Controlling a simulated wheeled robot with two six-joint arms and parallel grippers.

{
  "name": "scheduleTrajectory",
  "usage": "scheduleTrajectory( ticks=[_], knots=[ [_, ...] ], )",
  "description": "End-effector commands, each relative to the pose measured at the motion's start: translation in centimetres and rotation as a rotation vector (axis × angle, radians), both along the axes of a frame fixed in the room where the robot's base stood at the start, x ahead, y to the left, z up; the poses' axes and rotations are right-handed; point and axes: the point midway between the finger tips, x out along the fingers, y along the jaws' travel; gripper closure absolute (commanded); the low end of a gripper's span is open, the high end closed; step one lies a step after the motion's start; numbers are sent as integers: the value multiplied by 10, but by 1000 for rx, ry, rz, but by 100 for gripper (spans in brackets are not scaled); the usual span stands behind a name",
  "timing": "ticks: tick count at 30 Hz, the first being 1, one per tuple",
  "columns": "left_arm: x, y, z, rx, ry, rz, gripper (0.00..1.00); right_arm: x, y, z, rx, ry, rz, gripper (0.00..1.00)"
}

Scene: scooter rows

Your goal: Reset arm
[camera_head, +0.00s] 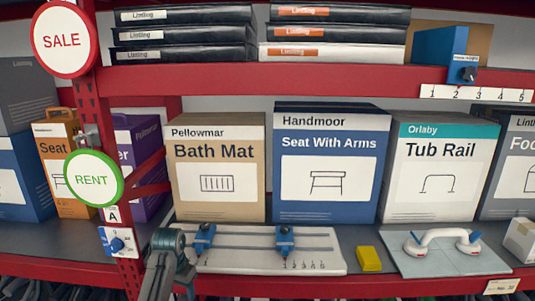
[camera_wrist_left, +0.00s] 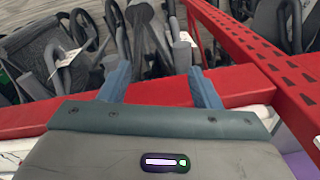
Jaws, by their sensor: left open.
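My left arm (camera_head: 165,265) shows in the head view as a grey part at the lower left, in front of the lower shelf's edge. Its fingertips are not clear there. In the left wrist view my left gripper (camera_wrist_left: 160,82) has two blue fingers spread apart with nothing between them. The fingers reach over a red shelf beam (camera_wrist_left: 158,92), and dark wheeled frames on the floor show beyond them. I cannot tell whether the fingers touch the beam. My right gripper is in neither view.
A white board with blue sliders (camera_head: 265,262) lies close beside my arm. A yellow block (camera_head: 369,259) and a suction handle on a glass plate (camera_head: 441,243) lie further right. A red post (camera_head: 97,140) with a green RENT sign (camera_head: 93,178) stands left. Boxes fill the shelf behind.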

Motion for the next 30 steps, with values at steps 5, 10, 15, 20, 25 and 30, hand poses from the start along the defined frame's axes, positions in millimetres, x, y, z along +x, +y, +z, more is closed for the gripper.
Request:
scheduleTrajectory(
  ticks=[5,10,15,20,25,30],
  knots=[
    [-69,11,-57,13,-38,59,43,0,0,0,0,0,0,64],
    [-140,17,-91,23,-78,106,43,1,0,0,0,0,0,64],
    [-215,21,-108,29,-118,145,43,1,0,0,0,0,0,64],
    [-286,22,-107,30,-158,175,43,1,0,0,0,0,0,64],
    [-339,21,-96,25,-190,195,43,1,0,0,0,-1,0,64],
    [-372,19,-84,19,-210,207,43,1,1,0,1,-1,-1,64]
  ],
)
